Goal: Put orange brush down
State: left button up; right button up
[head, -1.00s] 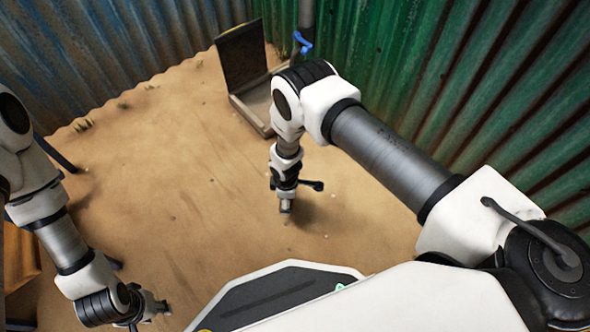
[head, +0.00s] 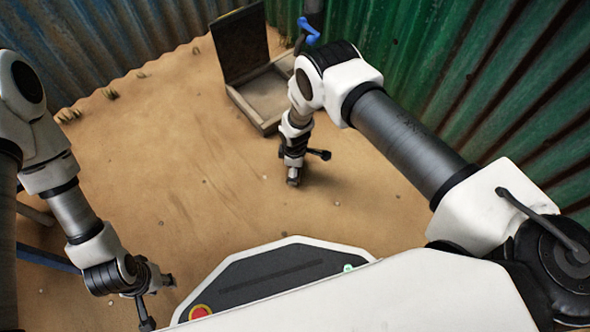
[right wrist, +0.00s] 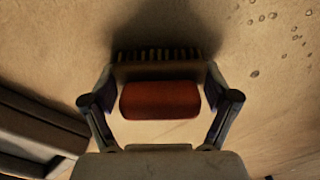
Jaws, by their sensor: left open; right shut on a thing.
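The orange brush (right wrist: 160,100) shows in the right wrist view, with a red-orange body and a row of dark bristles on its far side. My right gripper (right wrist: 160,88) is shut on it, one finger at each end. The sandy ground lies behind the brush; I cannot tell whether the bristles touch it. In the head view my right gripper (head: 293,180) points down over the sand, and the brush cannot be made out there. My left gripper (head: 168,281) is open at the lower left, away from the brush.
An open wooden box (head: 266,128) with a raised dark lid stands beyond my right arm. A blue tap (head: 309,31) is at the back near the corrugated walls. The sand between my arms is mostly clear. Part of a blue frame (head: 45,258) shows at left.

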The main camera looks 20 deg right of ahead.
jog(key=shift+f, duration=0.2)
jog(key=o, duration=1.2)
jog(key=shift+r, duration=0.1)
jog(key=shift+r, duration=0.1)
